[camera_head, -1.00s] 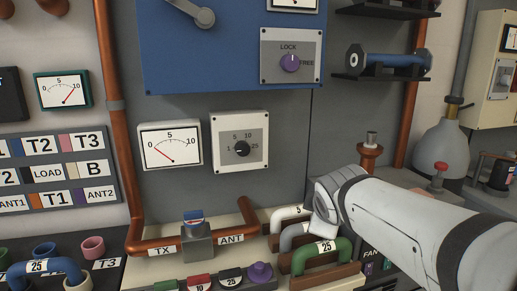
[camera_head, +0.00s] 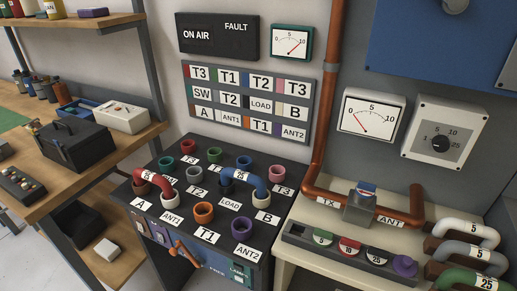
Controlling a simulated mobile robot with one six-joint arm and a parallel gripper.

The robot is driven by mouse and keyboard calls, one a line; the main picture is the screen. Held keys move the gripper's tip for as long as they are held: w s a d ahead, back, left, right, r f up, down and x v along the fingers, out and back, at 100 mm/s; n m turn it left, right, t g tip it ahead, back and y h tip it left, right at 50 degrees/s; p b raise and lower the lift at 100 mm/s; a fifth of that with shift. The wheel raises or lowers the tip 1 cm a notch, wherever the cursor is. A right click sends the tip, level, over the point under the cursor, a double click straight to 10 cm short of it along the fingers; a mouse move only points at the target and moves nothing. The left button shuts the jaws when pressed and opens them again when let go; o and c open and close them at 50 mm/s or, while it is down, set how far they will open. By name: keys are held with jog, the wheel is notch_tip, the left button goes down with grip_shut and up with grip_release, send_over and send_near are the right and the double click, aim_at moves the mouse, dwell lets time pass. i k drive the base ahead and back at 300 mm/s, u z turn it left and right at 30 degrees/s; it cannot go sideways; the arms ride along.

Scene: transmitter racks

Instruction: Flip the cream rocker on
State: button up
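I cannot pick out a cream rocker for certain in the current head view. The front face of the black socket console (camera_head: 262,262) carries small controls that are partly cut off and too small to read well. Among them are an orange lever (camera_head: 184,250) and a teal piece by a label that seems to read LAMPS (camera_head: 240,271). The ON AIR / FAULT sign (camera_head: 217,36) is dark. My gripper and arm are outside the current view.
The console top holds coloured sockets with a red link (camera_head: 153,178) and a blue link (camera_head: 245,180). A cream bench (camera_head: 300,275) with a copper pipe (camera_head: 325,120) and handled plugs stands at right. A wooden workbench (camera_head: 90,185) with a black toolbox (camera_head: 73,145) is at left.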

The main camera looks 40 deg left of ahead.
aim_at(141, 228)
jog(key=u, duration=2.65)
jog(key=k, duration=1.25)
jog(key=z, duration=0.55)
jog(key=i, duration=1.35)
jog(key=u, duration=0.15)
